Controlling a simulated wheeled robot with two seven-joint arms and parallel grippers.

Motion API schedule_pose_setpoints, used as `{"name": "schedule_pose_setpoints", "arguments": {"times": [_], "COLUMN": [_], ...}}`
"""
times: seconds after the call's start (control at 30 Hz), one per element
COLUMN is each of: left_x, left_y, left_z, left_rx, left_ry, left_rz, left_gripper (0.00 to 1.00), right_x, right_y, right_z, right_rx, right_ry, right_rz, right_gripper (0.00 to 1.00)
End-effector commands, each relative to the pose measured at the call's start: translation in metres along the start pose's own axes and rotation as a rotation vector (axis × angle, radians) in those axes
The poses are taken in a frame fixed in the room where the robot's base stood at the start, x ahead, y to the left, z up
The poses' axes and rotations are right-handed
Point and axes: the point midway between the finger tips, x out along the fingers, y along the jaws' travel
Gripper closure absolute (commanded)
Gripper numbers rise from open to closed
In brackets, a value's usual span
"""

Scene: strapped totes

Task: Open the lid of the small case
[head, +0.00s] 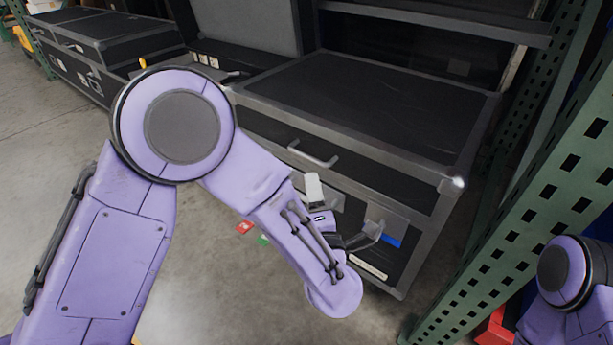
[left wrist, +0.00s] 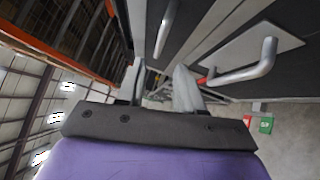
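The small case (head: 370,105) is black with grey metal edges and stands right of centre in the head view. Its lid is down, with a flat dark top. A light metal handle (head: 315,158) sits on its front. Lower on the front is a second handle (head: 366,238) on a grey plate; a bent metal handle on a plate also shows in the left wrist view (left wrist: 250,66). My left gripper (head: 314,187) is in front of the case face, partly hidden by my forearm. In the left wrist view its fingers (left wrist: 158,85) are apart with nothing visibly between them.
Another dark case (head: 110,38) stands at the back left. A green perforated rack post (head: 530,180) stands close to the case's right side. A shelf bar (head: 440,18) crosses behind the top. Red (head: 244,227) and green cards lie on the floor. Floor at left is clear.

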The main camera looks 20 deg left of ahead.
Motion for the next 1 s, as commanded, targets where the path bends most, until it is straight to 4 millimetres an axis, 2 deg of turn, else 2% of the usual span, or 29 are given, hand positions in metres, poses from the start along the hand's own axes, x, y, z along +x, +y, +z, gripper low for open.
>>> {"name": "schedule_pose_setpoints", "arguments": {"times": [0.4,0.57,0.8,0.83,0.93,1.0], "left_x": [0.084,0.099,0.101,0.101,0.101,0.101], "left_y": [-0.001,0.0,0.001,0.001,0.001,0.001], "left_z": [-0.002,-0.002,-0.001,-0.001,-0.001,-0.001], "left_rx": [0.001,0.004,0.006,0.006,0.006,0.006], "left_ry": [0.005,0.001,0.0,0.0,0.0,0.0], "left_rz": [-0.001,-0.002,-0.002,-0.002,-0.002,-0.002], "left_gripper": [0.64,0.64,0.64,0.67,1.0,1.0], "right_x": [0.016,0.016,0.016,0.016,0.016,0.016], "right_y": [0.006,0.008,0.009,0.009,0.009,0.008], "right_z": [0.026,0.031,0.032,0.032,0.032,0.032], "right_rx": [-0.174,-0.21,-0.216,-0.216,-0.215,-0.215], "right_ry": [-0.191,-0.23,-0.236,-0.236,-0.236,-0.236], "right_rz": [-0.008,-0.009,-0.009,-0.009,-0.009,-0.009], "right_gripper": [0.57,0.57,0.57,0.57,0.57,0.57]}}
